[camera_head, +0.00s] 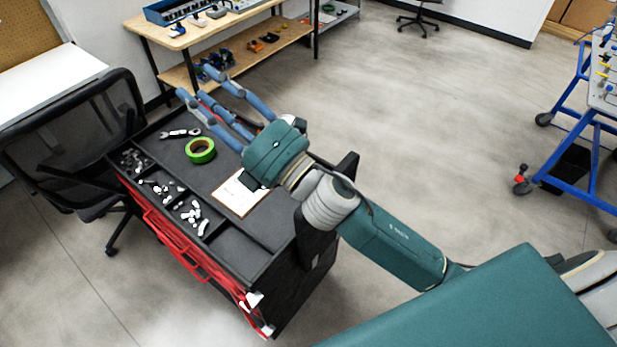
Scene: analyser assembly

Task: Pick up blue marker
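My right gripper (196,84) reaches in over the far side of a black tool cart (244,258). Its long blue-grey fingers are spread apart and point up and left. I cannot make out a blue marker; the fingers and the green palm hide part of the cart's far edge. A slim red piece shows among the fingers, and I cannot tell whether it lies on the cart behind them. My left gripper is out of view.
On the cart are a green tape roll (200,150), a wrench (181,133), a clipboard with paper (238,196) and compartments of small white parts. A black mesh chair (72,132) stands left, a wooden workbench (180,42) behind. Open floor lies to the right.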

